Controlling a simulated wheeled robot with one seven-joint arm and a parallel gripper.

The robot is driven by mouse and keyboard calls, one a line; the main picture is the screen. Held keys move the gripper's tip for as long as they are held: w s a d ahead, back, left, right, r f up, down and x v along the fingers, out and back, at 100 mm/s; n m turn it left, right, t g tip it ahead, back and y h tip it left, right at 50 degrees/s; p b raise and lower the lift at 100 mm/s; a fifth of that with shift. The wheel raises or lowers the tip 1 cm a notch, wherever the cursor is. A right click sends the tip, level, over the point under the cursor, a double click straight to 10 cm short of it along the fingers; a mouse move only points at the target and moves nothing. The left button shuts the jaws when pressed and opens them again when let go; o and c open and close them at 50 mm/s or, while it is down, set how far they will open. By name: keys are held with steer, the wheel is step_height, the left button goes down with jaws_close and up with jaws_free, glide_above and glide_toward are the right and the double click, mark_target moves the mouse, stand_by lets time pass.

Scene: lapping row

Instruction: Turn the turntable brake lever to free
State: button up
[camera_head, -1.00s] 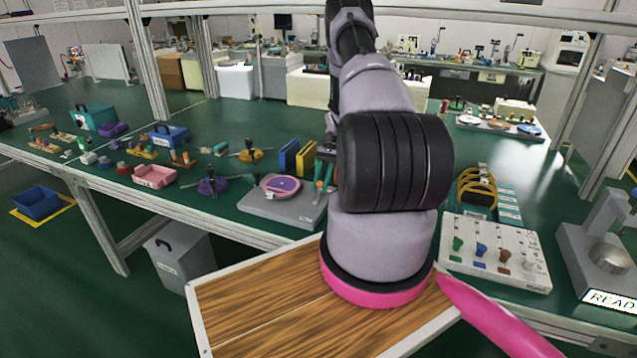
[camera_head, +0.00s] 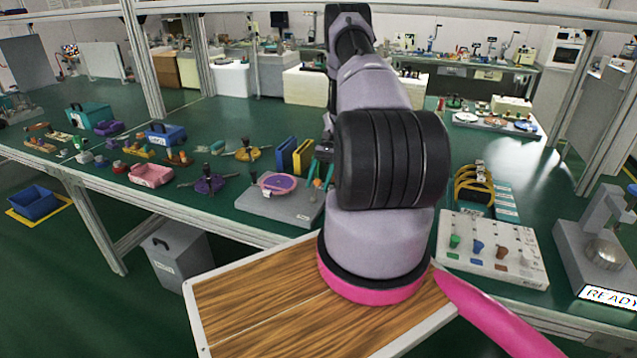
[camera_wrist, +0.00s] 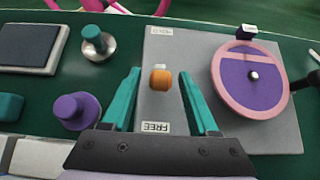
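The turntable, a purple disc with a pink rim (camera_wrist: 254,76), sits on a grey base plate (camera_wrist: 215,132); it also shows in the head view (camera_head: 278,183). The brake lever's orange knob (camera_wrist: 161,80) stands on the plate left of the disc, with a small pale tip beyond it. A FREE label (camera_wrist: 155,127) lies on the plate on the near side of the knob. Another label (camera_wrist: 160,30), too small to read, is at the far edge. My gripper (camera_wrist: 160,72) is open, its teal fingers either side of the knob with visible gaps. In the head view my arm partly hides this area.
In the wrist view, a purple knob (camera_wrist: 76,110) stands just left of my left finger, and a green-topped metal knob (camera_wrist: 97,41) is farther back. In the head view, blue and yellow upright blocks (camera_head: 290,155) stand behind the plate. A panel of coloured knobs (camera_head: 490,250) is at right.

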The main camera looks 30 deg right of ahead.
steer(key=v, duration=1.1)
stand_by(0.3)
steer(key=s+a+r+n+t+h, duration=0.15)
steer(key=a+r, duration=0.35)
steer(key=r, duration=0.5)
steer(key=s+a+r+n+t+h, duration=0.15)
steer(key=a+r, duration=0.35)
steer(key=r, duration=0.6)
steer(key=s+a+r+n+t+h, duration=0.15)
steer(key=a+r, duration=0.25)
steer(key=r, duration=0.6)
steer(key=s+a+r+t, duration=0.3)
steer(key=s+a, duration=0.1)
steer(key=s, duration=0.3)
steer(key=s+a+r+n+t+h, duration=0.1)
steer(key=s+a+r+t, duration=0.2)
steer(key=s, duration=0.4)
steer(key=s+a+r+t, duration=0.3)
steer(key=s+a+r, duration=0.1)
steer(key=s, duration=0.3)
steer(key=shift+a+n, duration=0.35)
steer(key=shift+a, duration=0.5)
steer(key=shift+s, duration=0.1)
